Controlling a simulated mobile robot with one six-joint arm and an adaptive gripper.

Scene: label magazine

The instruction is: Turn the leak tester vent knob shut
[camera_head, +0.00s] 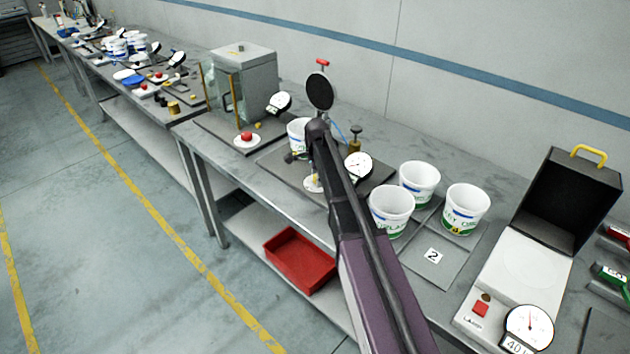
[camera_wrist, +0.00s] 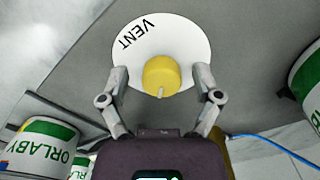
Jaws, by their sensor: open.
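The yellow vent knob (camera_wrist: 161,76) sits on a white disc (camera_wrist: 188,38) marked VENT in the wrist view. A short pale pointer on the knob points down the picture, towards my gripper's body. My gripper (camera_wrist: 160,74) is open, with one fingertip on each side of the knob and a gap on both sides. In the head view the white disc (camera_head: 312,187) shows at the front of the leak tester's dark base plate (camera_head: 270,160), partly behind my arm. A round gauge (camera_head: 358,166) stands to the right of it.
A white tub (camera_head: 297,131) stands on the tester, partly hidden by my arm. Several white tubs (camera_head: 419,180) stand to the right beside a plate marked 2 (camera_head: 433,256). A brass fitting (camera_head: 355,144) with a blue hose is behind the gauge. A red tray (camera_head: 300,262) lies on the lower shelf.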

